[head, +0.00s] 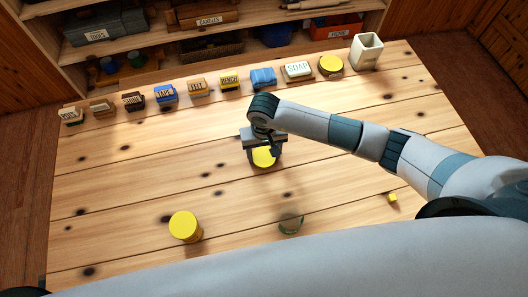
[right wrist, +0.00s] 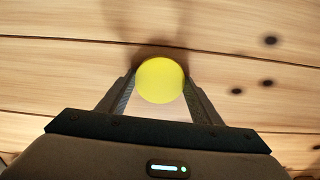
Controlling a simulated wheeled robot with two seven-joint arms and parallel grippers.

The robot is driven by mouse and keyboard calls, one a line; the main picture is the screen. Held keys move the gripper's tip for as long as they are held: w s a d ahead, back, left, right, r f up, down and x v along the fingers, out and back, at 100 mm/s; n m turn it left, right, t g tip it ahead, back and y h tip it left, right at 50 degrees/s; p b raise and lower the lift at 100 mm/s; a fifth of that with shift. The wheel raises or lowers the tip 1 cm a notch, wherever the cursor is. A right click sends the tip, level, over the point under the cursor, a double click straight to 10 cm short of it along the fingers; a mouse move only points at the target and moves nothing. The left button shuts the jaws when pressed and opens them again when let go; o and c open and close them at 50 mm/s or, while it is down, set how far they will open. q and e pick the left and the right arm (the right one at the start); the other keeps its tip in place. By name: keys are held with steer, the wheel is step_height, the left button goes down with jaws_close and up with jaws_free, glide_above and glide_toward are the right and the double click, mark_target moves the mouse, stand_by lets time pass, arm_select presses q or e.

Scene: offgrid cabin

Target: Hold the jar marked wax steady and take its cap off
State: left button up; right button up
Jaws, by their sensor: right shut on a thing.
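My right gripper (head: 264,150) is shut on a round yellow-topped thing (head: 264,157) over the middle of the table. In the right wrist view its two fingers press the sides of the yellow disc (right wrist: 160,80). I cannot tell whether it is a cap alone or a capped jar. A yellow-capped jar (head: 186,227) stands upright at the front left. My left gripper is out of view.
A row of labelled blocks, including soap (head: 298,71), lines the table's (head: 110,180) back edge. Another yellow-topped round container (head: 331,66) and a white square cup (head: 367,51) stand back right. A small yellow cube (head: 392,198) lies right. Shelves stand behind.

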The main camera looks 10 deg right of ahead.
mark_target(264, 156)
steer(key=shift+f, duration=0.15)
steer(key=o, duration=1.2)
steer(key=shift+c, duration=0.2)
steer(key=shift+r, duration=0.35)
step_height(264, 156, up, 12)
steer(key=b, duration=0.4)
